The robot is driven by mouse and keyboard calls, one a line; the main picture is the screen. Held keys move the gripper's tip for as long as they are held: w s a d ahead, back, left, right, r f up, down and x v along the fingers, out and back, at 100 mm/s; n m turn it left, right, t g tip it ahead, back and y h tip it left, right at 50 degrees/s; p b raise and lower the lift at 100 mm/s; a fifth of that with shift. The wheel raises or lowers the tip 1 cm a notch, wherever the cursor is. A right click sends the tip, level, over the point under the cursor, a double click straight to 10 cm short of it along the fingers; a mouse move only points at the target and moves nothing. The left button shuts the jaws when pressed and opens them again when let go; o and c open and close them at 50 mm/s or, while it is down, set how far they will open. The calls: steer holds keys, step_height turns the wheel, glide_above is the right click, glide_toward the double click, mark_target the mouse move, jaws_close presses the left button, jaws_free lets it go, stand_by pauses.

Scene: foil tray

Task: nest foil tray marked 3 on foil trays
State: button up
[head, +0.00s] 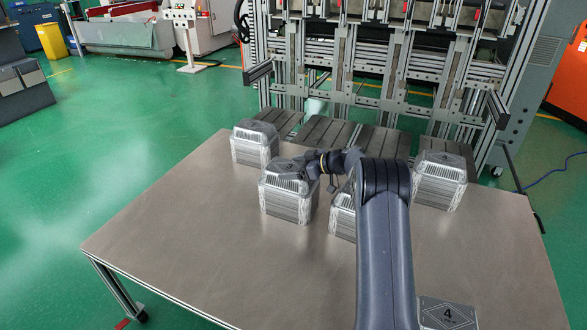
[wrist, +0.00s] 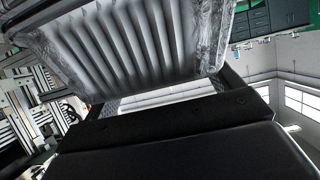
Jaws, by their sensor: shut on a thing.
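My gripper (head: 308,172) is at the top of a ribbed silver stack of foil trays (head: 288,204) left of centre on the table. It is shut on a foil tray. I cannot read a 3 on any tray, and the held tray's marking is hidden. In the head view I cannot tell whether the held tray touches the stack below it.
Other foil stacks stand at the back left (head: 255,147), back right (head: 439,183) and behind my arm (head: 342,215). A tray marked 4 (head: 447,314) is at the front right. The table (head: 190,235) is clear at left front. A metal frame machine (head: 390,70) stands behind.

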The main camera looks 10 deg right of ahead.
mark_target(293, 169)
steer(key=o, duration=0.7)
steer(key=shift+o, duration=0.2)
step_height(293, 169, up, 10)
steer(key=shift+p, duration=0.4)
step_height(293, 169, down, 10)
steer(key=shift+r+b, duration=0.15)
steer(key=shift+b, duration=0.25)
step_height(293, 169, up, 3)
steer(key=p, duration=0.5)
steer(key=shift+r, duration=0.15)
